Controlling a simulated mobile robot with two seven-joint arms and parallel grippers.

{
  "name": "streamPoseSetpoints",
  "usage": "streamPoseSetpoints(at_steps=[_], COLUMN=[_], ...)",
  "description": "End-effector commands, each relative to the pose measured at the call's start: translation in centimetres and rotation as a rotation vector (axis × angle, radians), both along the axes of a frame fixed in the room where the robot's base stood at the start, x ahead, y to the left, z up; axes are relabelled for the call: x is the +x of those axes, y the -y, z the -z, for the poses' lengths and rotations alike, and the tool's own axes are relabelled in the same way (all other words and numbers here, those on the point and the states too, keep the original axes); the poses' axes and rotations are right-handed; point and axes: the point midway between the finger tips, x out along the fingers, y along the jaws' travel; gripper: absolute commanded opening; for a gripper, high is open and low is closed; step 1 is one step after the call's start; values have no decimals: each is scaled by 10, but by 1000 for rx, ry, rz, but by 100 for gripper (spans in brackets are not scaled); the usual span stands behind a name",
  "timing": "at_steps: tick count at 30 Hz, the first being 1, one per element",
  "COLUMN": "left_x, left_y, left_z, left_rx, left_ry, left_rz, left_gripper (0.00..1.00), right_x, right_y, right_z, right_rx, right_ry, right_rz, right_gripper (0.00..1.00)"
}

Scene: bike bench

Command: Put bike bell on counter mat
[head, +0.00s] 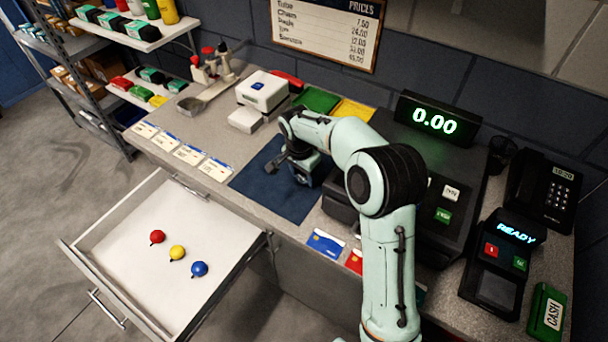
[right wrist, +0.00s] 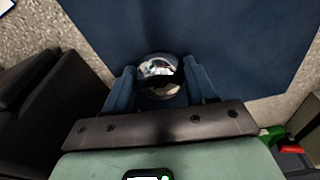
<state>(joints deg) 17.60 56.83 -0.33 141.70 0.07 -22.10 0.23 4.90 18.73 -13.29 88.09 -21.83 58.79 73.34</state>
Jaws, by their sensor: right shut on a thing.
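The bike bell (right wrist: 158,68) is a shiny chrome dome in the right wrist view. It sits between the two blue fingers of my right gripper (right wrist: 160,82), which is shut on it. The dark blue counter mat (right wrist: 225,32) spreads behind the bell in that view. In the head view the mat (head: 262,192) lies on the counter, and my right gripper (head: 286,168) is over its right part, pointing down. The bell is not clearly seen there, and I cannot tell whether it touches the mat. My left gripper is out of view.
An open white drawer (head: 142,248) in front holds red (head: 157,237), yellow (head: 177,253) and blue (head: 199,269) small round items. Price cards (head: 178,150) lie left of the mat. A white box (head: 262,90) stands behind it, the cash register (head: 440,200) to the right.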

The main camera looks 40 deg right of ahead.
Motion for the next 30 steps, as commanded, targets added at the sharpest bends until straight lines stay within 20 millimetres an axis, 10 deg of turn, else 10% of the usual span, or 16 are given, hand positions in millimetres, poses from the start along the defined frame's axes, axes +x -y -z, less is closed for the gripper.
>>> streamPoseSetpoints(at_steps=[13,14,16,30], left_x=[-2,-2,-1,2], left_y=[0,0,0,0], left_z=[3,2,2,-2], left_rx=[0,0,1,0], left_ry=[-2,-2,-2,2], left_rz=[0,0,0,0], left_gripper=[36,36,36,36], right_x=[0,0,0,1], right_y=[0,0,0,-2], right_z=[8,7,6,-14], right_rx=[0,0,0,0], right_ry=[0,0,0,4], right_rz=[1,1,1,0], right_gripper=[25,65,81,81])
